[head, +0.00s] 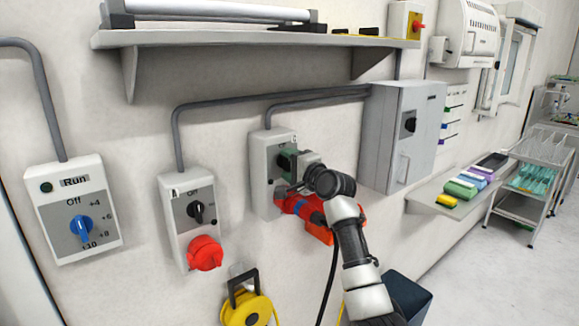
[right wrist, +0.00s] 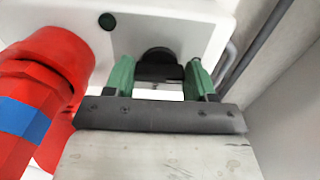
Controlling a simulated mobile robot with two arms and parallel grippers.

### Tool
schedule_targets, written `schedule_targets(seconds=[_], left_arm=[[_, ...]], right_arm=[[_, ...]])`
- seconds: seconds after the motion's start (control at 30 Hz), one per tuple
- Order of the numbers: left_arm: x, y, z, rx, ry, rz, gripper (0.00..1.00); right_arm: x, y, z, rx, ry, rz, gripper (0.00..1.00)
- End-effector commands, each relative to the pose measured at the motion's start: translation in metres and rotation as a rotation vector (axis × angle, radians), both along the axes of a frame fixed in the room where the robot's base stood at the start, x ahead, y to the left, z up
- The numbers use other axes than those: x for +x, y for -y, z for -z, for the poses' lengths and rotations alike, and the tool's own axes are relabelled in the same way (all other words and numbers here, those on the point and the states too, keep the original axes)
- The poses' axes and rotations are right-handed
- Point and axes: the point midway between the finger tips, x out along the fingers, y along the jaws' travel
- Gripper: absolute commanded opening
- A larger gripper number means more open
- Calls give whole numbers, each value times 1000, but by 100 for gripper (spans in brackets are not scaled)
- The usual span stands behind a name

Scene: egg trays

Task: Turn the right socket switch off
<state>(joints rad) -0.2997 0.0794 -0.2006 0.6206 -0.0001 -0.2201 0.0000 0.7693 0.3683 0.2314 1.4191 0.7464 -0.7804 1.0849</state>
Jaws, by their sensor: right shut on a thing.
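The right socket box (head: 263,150) is a light grey box on the wall in the head view. Its black switch knob (right wrist: 158,58) shows in the right wrist view between two green fingers. My right gripper (right wrist: 158,74) is shut on this knob. In the head view my right gripper (head: 286,161) is at the front of the box and hides the knob. A red plug with a blue band (right wrist: 30,115) sits at the socket beside the gripper; it also shows in the head view (head: 303,205). My left gripper is not in view.
A left socket box (head: 178,225) with a black knob and red socket cover (head: 205,253) is on the wall. A blue-knob control box (head: 75,210) is further left. A grey cabinet (head: 402,130) is close on the right. A shelf (head: 240,38) juts out above.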

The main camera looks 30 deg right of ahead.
Motion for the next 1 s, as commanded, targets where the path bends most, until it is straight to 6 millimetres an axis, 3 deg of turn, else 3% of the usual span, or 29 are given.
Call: schedule_targets(seconds=[0.37,0.4,0.57,0.87,1.0], left_arm=[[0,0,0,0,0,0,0],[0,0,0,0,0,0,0],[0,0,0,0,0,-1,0],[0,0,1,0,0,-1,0],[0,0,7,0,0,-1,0]], right_arm=[[0,-1,4,-8,-7,-2,32],[0,-1,4,-8,-7,-2,58],[0,-1,3,-6,-6,-2,81],[-2,0,2,-5,-2,-1,81],[-15,2,3,-6,0,0,81]])
